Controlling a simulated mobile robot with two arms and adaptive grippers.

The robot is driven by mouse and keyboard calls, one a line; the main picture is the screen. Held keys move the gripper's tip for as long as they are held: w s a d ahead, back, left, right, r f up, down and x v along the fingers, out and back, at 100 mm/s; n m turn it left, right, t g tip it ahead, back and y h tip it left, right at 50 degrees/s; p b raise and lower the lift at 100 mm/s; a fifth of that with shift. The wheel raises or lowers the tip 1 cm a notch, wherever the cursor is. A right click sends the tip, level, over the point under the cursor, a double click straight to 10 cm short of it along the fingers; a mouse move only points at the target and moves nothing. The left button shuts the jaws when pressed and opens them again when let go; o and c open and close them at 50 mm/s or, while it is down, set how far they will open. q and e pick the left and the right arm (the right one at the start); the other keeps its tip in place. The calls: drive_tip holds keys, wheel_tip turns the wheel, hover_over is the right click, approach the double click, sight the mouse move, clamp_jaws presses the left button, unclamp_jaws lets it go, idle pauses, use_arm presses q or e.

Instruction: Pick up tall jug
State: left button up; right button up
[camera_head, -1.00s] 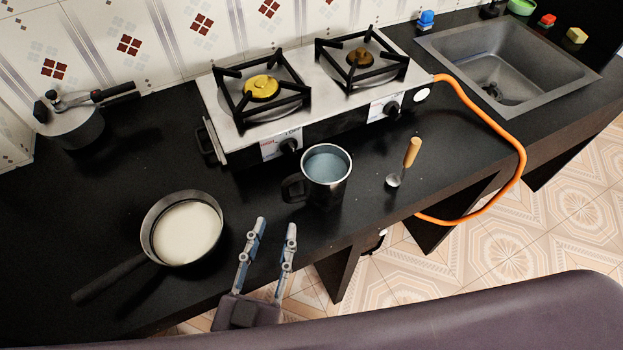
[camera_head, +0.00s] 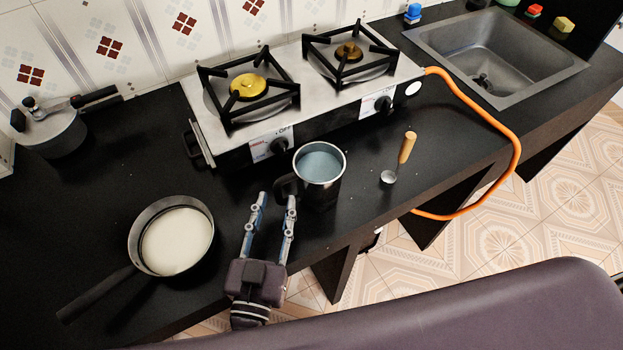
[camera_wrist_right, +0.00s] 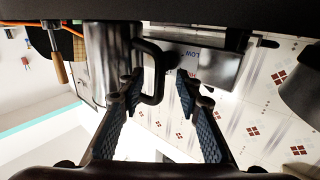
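The tall jug (camera_head: 328,190) is a dark metallic cylinder with a bright rim and a bluish-grey inside. It stands upright on the black counter in front of the stove. Its black handle (camera_head: 286,187) points left. My right gripper (camera_head: 277,200) is open, with its fingertips just in front of the handle. In the right wrist view, which is upside down, the handle (camera_wrist_right: 152,72) lies between the spread fingertips of the right gripper (camera_wrist_right: 159,85), and the jug body (camera_wrist_right: 106,60) is left of it. Contact cannot be told. My left gripper is out of view.
A two-burner stove (camera_head: 205,130) stands behind the jug. A pan (camera_head: 140,222) with pale contents is at left, a lidded pot (camera_head: 55,135) at far left. A wooden-handled spoon (camera_head: 405,150) lies right of the jug. An orange hose (camera_head: 516,150) runs at right, near the sink (camera_head: 425,45).

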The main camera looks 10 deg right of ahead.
drive_tip(key=shift+w+d, duration=0.15)
drive_tip(key=shift+w, duration=0.2)
clamp_jaws()
drive_tip(key=shift+r, duration=0.1)
idle(0.3)
